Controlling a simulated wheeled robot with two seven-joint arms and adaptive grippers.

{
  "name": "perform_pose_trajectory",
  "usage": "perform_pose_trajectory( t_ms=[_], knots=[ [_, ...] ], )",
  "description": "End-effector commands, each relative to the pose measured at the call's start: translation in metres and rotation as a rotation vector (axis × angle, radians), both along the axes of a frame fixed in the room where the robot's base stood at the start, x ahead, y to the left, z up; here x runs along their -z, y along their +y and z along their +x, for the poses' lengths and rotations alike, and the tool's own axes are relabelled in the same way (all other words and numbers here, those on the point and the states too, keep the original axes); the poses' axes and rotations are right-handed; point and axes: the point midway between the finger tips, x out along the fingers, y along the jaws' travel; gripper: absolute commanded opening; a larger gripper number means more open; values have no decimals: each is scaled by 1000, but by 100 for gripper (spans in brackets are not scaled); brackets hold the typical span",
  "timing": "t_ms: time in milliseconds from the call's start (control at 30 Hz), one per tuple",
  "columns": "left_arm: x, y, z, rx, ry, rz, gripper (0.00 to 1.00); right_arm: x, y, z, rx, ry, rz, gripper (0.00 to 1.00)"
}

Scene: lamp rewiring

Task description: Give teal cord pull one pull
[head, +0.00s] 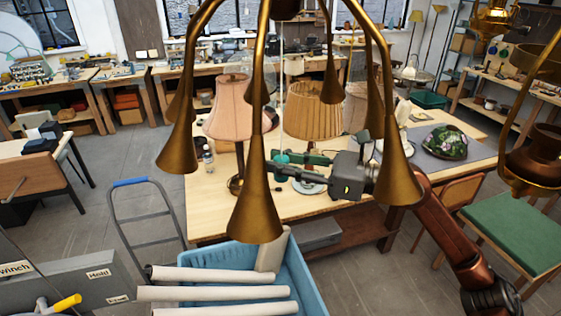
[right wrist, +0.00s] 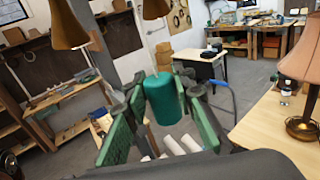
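The teal cord pull (head: 281,158) hangs on a thin pale cord (head: 283,95) among the brass lamp arms in the head view. In the right wrist view the pull (right wrist: 163,98) is a teal cylinder near the fingertips, between the two green-padded fingers. My right gripper (head: 291,165) reaches in from the right at the pull's height. Its fingers, also in the right wrist view (right wrist: 158,108), stand apart, with a gap showing at the left pad. Contact at the right pad cannot be told. My left gripper is not in view.
Brass cone shades (head: 256,205) of the hanging lamp surround the pull closely. Behind are a pink lampshade (head: 231,108) and a pleated tan shade (head: 314,108) on the wooden workbench (head: 215,205). A blue crate (head: 308,275) with pale rolls stands below in front.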

Motion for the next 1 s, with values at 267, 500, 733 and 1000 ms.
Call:
perform_pose_trajectory(
  t_ms=[267,500,733,1000],
  knots=[
    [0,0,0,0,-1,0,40,0,0,0,0,0,0,3],
    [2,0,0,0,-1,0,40,2,0,0,0,0,0,0],
    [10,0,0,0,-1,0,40,11,0,0,0,0,0,0],
    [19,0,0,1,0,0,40,22,0,0,0,1,-1,0]
  ],
)
